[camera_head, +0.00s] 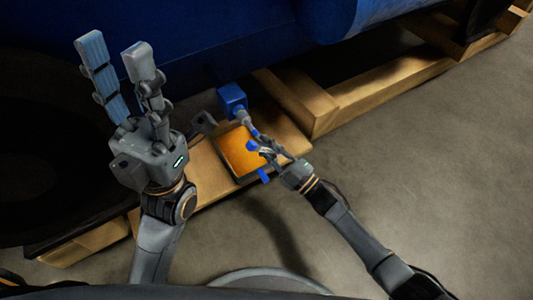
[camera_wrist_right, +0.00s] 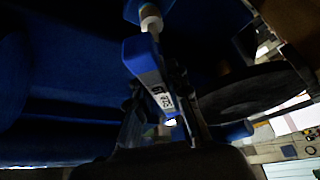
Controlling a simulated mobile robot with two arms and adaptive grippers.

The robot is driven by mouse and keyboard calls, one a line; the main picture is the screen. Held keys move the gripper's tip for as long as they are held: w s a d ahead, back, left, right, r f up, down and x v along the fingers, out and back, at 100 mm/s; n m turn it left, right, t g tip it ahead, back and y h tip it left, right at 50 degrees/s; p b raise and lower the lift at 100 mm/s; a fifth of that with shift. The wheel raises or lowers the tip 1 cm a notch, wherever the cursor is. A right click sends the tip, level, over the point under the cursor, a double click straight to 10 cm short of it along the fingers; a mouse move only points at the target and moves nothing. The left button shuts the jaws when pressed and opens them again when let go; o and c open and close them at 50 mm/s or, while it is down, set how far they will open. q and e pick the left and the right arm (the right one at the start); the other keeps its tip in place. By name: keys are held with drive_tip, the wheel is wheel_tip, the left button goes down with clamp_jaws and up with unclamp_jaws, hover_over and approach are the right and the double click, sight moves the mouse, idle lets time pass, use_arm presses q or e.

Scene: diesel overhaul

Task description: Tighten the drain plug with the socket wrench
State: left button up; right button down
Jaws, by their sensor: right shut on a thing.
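The socket wrench is blue and grey, and my right gripper (camera_head: 265,148) is shut on it. In the right wrist view its blue body (camera_wrist_right: 148,75) with a white label lies between the fingers, and a pale socket end (camera_wrist_right: 151,22) points up to a blue part. In the head view the wrench (camera_head: 245,121) reaches a blue block (camera_head: 232,98) under the engine. The drain plug itself is hidden or too small to tell, so I cannot tell whether the socket is seated. My left gripper (camera_head: 115,46) is open and empty, raised at the left.
A pan (camera_head: 239,181) with orange content sits on the wooden support, below the wrench. Wooden beams (camera_head: 380,82) run along the blue engine (camera_head: 200,35). A large dark round shape fills the left. The concrete floor (camera_head: 420,180) at the right is clear.

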drive_tip(key=shift+m, duration=0.7)
